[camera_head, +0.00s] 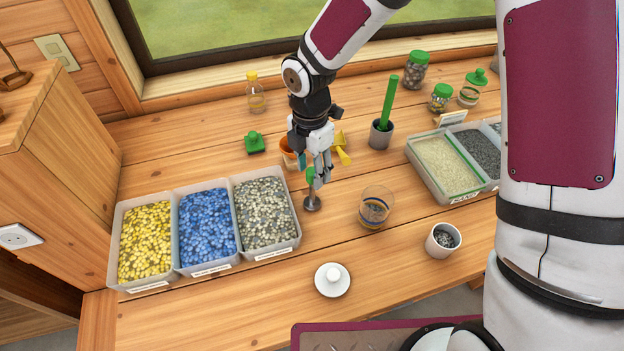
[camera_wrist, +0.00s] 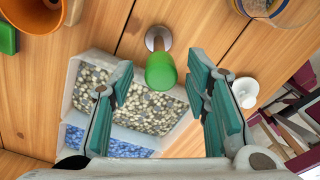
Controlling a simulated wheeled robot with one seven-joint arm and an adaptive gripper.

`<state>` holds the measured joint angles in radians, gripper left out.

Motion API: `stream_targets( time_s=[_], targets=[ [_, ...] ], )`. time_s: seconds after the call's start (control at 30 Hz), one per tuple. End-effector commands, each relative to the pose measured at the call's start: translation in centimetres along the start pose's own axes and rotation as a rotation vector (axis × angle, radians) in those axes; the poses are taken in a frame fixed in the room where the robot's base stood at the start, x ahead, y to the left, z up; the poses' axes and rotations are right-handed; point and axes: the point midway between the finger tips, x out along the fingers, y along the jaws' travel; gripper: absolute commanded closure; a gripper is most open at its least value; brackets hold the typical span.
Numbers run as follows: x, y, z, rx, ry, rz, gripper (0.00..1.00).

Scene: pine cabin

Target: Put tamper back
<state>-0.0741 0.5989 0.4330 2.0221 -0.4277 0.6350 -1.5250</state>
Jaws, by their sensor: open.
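The tamper (camera_head: 312,203) stands upright on the wooden table, with a green handle and a round metal foot. In the wrist view its green handle (camera_wrist: 161,72) points toward the camera, between and slightly beyond my fingertips. My gripper (camera_head: 321,174) is open and points down just above and beside the handle. Nothing is held. The fingers partly cover the handle in the head view. I cannot tell from these frames which spot is the tamper's own place.
Bins of yellow, blue and pale pebbles (camera_head: 301,236) stand left. A glass (camera_head: 376,207), a white lid (camera_head: 332,280) and a small cup (camera_head: 430,245) are near. An orange pot (camera_head: 288,153) and yellow scoop (camera_head: 343,155) lie behind my gripper. A grey cup (camera_head: 381,136) holds a green stick.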

Motion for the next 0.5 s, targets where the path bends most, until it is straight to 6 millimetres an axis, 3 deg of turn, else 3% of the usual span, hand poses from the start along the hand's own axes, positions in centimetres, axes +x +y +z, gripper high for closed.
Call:
stream_targets(
  time_s=[0.2,0.5],
  targets=[
    [-4.2,0.1,0.1,0.002,-0.002,0.003,0.57],
    [-6.5,0.0,0.0,0.001,0.001,-0.001,0.57]
  ],
)
